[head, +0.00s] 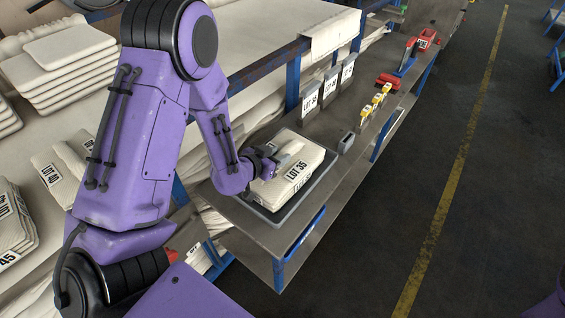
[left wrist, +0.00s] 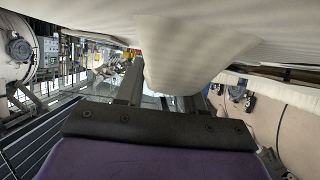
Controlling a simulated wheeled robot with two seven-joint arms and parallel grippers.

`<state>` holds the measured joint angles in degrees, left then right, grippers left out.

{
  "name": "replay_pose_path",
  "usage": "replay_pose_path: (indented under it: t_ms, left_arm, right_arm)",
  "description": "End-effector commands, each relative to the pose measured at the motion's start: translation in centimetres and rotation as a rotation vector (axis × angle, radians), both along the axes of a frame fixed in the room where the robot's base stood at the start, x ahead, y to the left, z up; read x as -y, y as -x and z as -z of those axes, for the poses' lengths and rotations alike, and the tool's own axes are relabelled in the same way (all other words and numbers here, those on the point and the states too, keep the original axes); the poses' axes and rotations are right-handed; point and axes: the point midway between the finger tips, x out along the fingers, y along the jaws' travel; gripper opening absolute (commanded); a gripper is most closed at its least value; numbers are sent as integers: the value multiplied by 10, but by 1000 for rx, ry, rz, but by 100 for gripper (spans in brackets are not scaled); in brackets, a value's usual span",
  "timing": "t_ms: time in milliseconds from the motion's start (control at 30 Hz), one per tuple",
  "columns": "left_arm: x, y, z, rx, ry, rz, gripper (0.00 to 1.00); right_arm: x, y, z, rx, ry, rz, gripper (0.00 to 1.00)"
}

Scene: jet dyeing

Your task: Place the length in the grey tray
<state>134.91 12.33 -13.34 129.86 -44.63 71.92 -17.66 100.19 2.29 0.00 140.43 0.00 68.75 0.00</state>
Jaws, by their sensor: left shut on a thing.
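The length is a folded cream cloth (head: 303,168) with a label reading LOT 35. It is in or just over the grey tray (head: 263,211) on the metal bench; I cannot tell whether it rests on the tray's floor. My left gripper (head: 269,162) is at the cloth's left end, shut on it. In the left wrist view the cloth (left wrist: 195,50) fills the upper middle between the fingers, and its folds spread above. The fingertips are hidden by the cloth. My right gripper is not in view.
Grey bins (head: 310,100) with LOT labels stand behind the tray on the bench (head: 338,185). A small grey block (head: 346,143), yellow tags (head: 376,103) and red tools lie farther along. Cloth stacks (head: 62,62) fill the left. The floor at right is clear.

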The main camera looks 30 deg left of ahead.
Motion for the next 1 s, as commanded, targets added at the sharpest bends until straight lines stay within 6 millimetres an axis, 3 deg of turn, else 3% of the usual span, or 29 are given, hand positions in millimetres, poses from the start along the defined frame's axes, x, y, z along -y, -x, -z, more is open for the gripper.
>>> replay_pose_path:
  t_ms: [167, 200, 267, 633, 867, 1000]
  left_arm:
    - [-1, -1, 1, 3, -1, -2, 0]
    - [-1, -1, 1, 1, 0, -1, 44]
    - [0, -1, 1, 1, 0, -1, 64]
    - [-1, 5, -2, 2, -1, -2, 64]
    - [-5, 49, -22, 3, -1, -3, 64]
    - [-7, 75, -45, -4, 4, -3, 64]
  right_arm:
    - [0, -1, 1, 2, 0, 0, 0]
    - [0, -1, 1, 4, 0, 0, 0]
    - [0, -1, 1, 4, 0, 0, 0]
    - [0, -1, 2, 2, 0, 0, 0]
    - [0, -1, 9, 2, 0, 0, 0]
    - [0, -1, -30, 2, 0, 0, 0]
